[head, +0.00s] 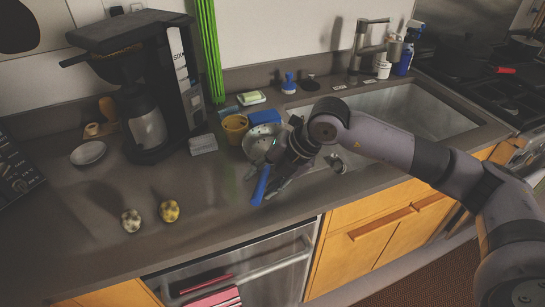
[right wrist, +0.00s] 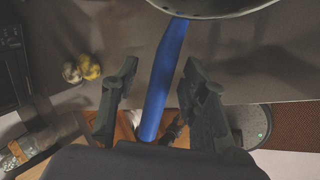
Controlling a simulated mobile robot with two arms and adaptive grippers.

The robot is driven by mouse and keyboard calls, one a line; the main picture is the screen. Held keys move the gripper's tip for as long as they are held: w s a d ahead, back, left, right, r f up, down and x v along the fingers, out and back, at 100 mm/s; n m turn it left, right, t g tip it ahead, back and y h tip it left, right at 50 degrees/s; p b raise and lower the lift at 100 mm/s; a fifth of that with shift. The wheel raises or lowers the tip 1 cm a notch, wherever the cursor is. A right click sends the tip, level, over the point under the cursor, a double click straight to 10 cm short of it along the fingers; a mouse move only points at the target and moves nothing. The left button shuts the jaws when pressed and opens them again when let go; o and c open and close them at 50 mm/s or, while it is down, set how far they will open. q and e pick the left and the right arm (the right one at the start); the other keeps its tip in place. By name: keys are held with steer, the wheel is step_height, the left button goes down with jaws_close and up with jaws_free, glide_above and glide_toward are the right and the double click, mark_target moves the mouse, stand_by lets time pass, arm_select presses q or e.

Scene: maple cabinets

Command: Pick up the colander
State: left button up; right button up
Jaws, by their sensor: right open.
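The colander (head: 259,137) is a round metal bowl with a blue handle (head: 261,185), on the counter left of the sink. The handle points toward the counter's front edge. My right gripper (head: 274,176) is over the handle and partly hides the colander in the head view. In the right wrist view, the open right gripper (right wrist: 160,82) has one finger on each side of the blue handle (right wrist: 163,80). Gaps show between handle and fingers. The bowl's rim (right wrist: 212,14) is at the top of that view. My left gripper is not in view.
A yellow-brown pot (head: 235,128) and a blue sponge-like block (head: 264,117) stand close behind the colander. The sink (head: 420,110) is to the right, partly behind my right arm. A coffee maker (head: 150,90) stands left. Two small round items (head: 169,210) lie on otherwise clear front counter.

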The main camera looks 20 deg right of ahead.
steer(key=shift+f, duration=0.2)
steer(key=shift+c, duration=0.6)
jaws_close()
steer(key=shift+r, duration=0.1)
